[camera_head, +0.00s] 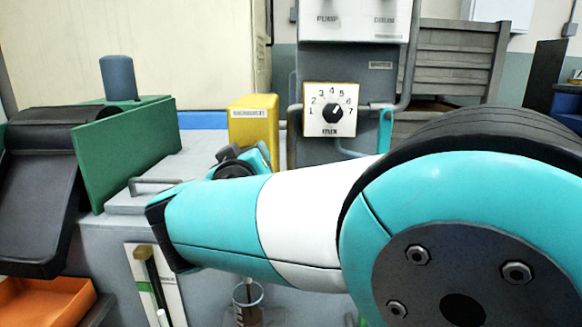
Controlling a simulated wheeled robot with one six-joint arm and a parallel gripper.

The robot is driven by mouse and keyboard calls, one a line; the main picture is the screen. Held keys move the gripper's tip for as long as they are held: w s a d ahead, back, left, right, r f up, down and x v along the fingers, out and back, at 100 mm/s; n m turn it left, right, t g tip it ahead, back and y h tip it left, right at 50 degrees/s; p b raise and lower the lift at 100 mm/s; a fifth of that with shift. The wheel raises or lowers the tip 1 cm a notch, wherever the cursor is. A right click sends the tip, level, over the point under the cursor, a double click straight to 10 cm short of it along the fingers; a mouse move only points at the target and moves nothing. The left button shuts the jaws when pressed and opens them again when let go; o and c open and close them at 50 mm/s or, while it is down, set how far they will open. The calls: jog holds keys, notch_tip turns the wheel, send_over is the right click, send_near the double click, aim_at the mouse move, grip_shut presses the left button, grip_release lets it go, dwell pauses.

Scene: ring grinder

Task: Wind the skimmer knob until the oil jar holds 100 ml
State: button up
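A black knob (333,113) sits on a cream dial plate numbered 1 to 7, on the grey machine column. Its white mark points up and right, roughly toward 5. A clear jar (248,303) with brown liquid, likely the oil jar, stands below my arm at the bottom. Its lower part is cut off by the frame, and I cannot read its level. My arm crosses from the right; a teal and black wrist part shows above it. My gripper's fingers are not visible.
A yellow box (253,121) stands left of the dial. A green plate (124,152) and black chute (39,190) are at left, above an orange tray (45,302). A gauge strip (155,285) is on the cabinet front. Grey pipes run beside the dial.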

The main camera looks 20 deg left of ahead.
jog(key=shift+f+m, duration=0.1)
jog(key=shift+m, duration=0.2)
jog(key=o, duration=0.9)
